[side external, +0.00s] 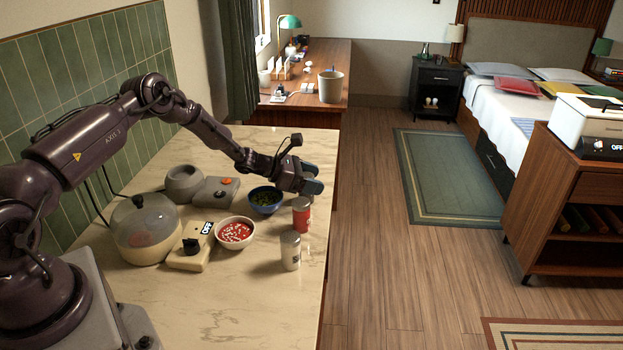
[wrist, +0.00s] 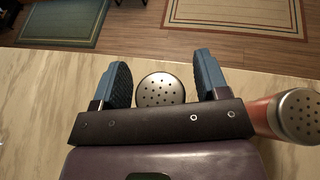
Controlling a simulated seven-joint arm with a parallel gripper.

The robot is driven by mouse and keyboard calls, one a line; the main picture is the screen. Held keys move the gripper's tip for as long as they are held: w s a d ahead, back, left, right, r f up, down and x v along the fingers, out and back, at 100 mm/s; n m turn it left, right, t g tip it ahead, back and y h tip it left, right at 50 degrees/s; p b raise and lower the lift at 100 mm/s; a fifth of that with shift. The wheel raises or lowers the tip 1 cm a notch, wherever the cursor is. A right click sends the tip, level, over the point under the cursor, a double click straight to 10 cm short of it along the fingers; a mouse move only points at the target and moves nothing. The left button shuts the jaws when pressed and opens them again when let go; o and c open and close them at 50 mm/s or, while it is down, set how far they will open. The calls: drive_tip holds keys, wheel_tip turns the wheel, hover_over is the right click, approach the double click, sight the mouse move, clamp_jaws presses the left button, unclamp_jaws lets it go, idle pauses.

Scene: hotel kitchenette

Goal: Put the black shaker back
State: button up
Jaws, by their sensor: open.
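In the wrist view, a shaker with a perforated metal lid (wrist: 160,90) stands between my two blue fingers. Its sides look dark, but little of its body shows, and I cannot pick it out in the side view. My gripper (side external: 313,178) is open over the far right part of the counter, its fingers on either side of this shaker, with small gaps visible. A red shaker with a metal lid (side external: 302,215) stands close by on the near side. It also shows at the right edge of the wrist view (wrist: 268,115). A whitish shaker (side external: 290,252) stands nearer the camera.
A blue bowl of green bits (side external: 265,200) sits just left of my gripper. A white bowl with red and white contents (side external: 235,233), a cream device (side external: 189,253), a domed cooker (side external: 146,230) and a grey device (side external: 216,190) fill the counter's left. The front of the counter (side external: 230,305) is clear.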

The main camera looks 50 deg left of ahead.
drive_tip(key=shift+s+a+r, duration=0.2)
drive_tip(key=shift+s+r, duration=0.05)
drive_tip(key=v, duration=1.1)
drive_tip(key=shift+r, duration=0.1)
drive_tip(key=s+d+r+m+g, duration=0.4)
drive_tip(key=d+r+m, duration=0.4)
drive_tip(key=r, duration=0.1)
drive_tip(key=s+d+r+m+g, duration=0.3)
drive_tip(key=s+d+r+m, duration=0.2)
drive_tip(key=d+r+m, duration=0.35)
drive_tip(key=s+d+r+m+y, duration=0.2)
drive_tip(key=s+m, duration=0.4)
drive_tip(key=s, duration=0.3)
drive_tip(key=s+d+r+m+t+y, duration=0.1)
drive_tip(key=s+r+m+y, duration=0.3)
drive_tip(key=s, duration=0.6)
wheel_tip(320, 180, up, 2)
drive_tip(key=d+m, duration=0.1)
drive_tip(key=m, duration=0.2)
drive_tip(key=shift+s+y, duration=0.25)
drive_tip(key=shift+y, duration=0.05)
drive_tip(key=shift+r+m, duration=0.1)
drive_tip(key=shift+m, duration=0.15)
